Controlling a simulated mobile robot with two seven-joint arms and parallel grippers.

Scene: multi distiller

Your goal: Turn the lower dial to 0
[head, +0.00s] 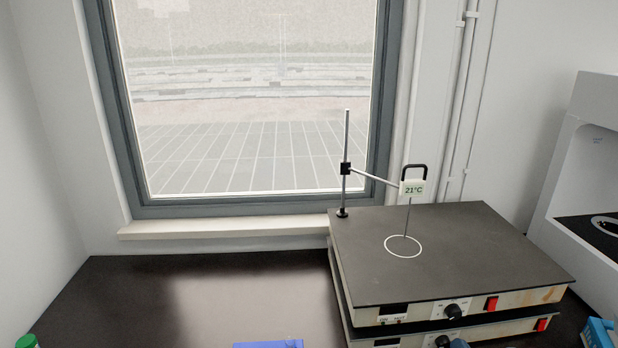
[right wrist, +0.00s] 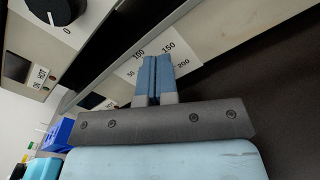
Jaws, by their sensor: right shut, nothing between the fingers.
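Two flat hotplates are stacked on the dark bench. The lower hotplate (head: 490,335) sits under the upper one (head: 450,250), each with a front panel and red switch. The lower dial (head: 442,341) shows only partly at the bottom edge of the head view. My right gripper (right wrist: 153,78) is shut, its blue fingertips in front of the lower panel's printed scale (right wrist: 160,58), which reads 50 to 200. The fingers hide the lower dial there; I cannot tell whether they touch it. A bit of the right gripper (head: 458,343) shows in the head view. My left gripper is not in view.
The upper dial (head: 453,311) is close above; it also shows in the right wrist view (right wrist: 57,8). A stand with a probe reading 21°C (head: 412,188) rises from the upper hotplate. A blue object (head: 268,344) lies front centre.

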